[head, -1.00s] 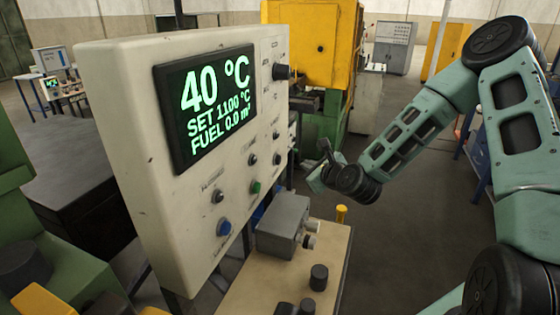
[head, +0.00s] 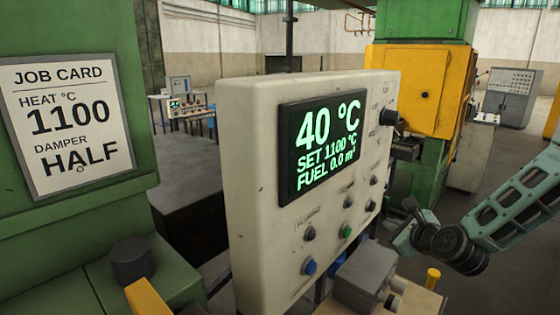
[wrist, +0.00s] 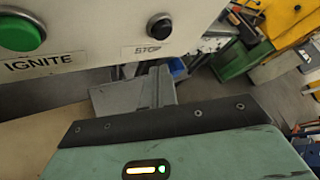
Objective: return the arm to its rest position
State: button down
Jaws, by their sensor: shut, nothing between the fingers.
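My arm, mint green with dark joints, reaches in from the right edge of the head view. My gripper (head: 408,226) is at its end, beside the lower right of the cream control panel (head: 250,200) and apart from it as far as I can tell. It is small there, but looks shut with nothing held. In the wrist view my mint hand (wrist: 215,155) fills the bottom, below the panel (wrist: 100,50) with its green IGNITE button (wrist: 22,33) and black STOP button (wrist: 160,27). The fingertips are not clear in that view.
A grey box with knobs (head: 366,273) and a yellow-topped post (head: 432,278) stand below the gripper. A green housing with a job card (head: 68,124), reading heat 1100 and damper half, is at left. A yellow and green machine (head: 424,92) stands behind. Floor shows at right.

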jog(key=s+a+f+n+g+y+b, duration=0.3)
jog(key=s+a+n+g, duration=0.5)
jog(key=s+a+n, duration=0.9)
jog(key=s+a+r+n+g+h+b, duration=0.1)
jog(key=s+n+g+h+b, duration=0.3)
jog(key=s+n, duration=1.3)
jog(key=shift+s+a+r+n+g+b, duration=0.35)
jog(key=shift+s+a+g+b, duration=0.2)
jog(key=shift+s+g, duration=0.2)
